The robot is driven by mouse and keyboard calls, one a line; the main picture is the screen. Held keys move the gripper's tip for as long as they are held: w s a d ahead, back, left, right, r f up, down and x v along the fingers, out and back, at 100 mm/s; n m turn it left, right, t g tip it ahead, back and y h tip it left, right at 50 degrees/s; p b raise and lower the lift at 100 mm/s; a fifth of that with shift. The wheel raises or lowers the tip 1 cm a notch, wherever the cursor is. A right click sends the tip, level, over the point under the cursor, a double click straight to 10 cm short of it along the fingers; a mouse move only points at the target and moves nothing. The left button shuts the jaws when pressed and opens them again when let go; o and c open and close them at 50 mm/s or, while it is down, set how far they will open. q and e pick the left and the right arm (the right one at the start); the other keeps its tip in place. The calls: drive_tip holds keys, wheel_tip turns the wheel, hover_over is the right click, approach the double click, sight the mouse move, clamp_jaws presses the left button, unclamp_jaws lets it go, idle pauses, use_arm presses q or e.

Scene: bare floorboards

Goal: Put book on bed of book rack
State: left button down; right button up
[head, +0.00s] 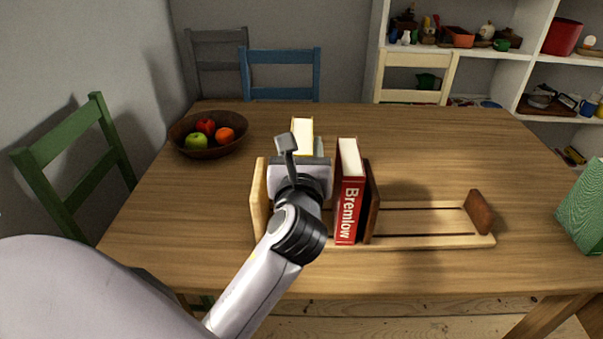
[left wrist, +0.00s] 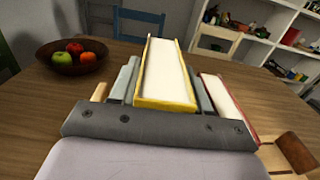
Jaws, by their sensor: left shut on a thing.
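My left gripper (head: 304,150) is shut on a yellow-covered book (head: 302,124), its white page edges facing up. In the left wrist view the yellow book (left wrist: 165,72) stands between the two grey fingers. The wooden book rack (head: 430,242) lies on the table, with an upright end at its left, a brown divider and a brown end piece at its right. The gripper and book are over the rack's left part, left of a red book (head: 349,210) marked "Bremlow" that stands against the divider. My wrist hides the yellow book's lower end, so I cannot tell whether it touches the rack.
A brown bowl (head: 208,146) with apples and an orange fruit stands at the table's back left. A green textured object (head: 584,212) is at the right edge. The rack's right part is empty. Chairs surround the table (head: 430,140), and shelves (head: 520,50) stand behind.

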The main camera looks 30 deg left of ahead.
use_arm(q)
wheel_tip(320, 180, down, 4)
drive_tip(key=shift+f+b, duration=0.1)
drive_tip(key=shift+b, duration=0.65)
drive_tip(key=c, duration=0.9)
unclamp_jaws()
drive_tip(key=shift+f, duration=0.2)
drive_tip(key=o, duration=0.4)
drive_tip(key=shift+r, duration=0.15)
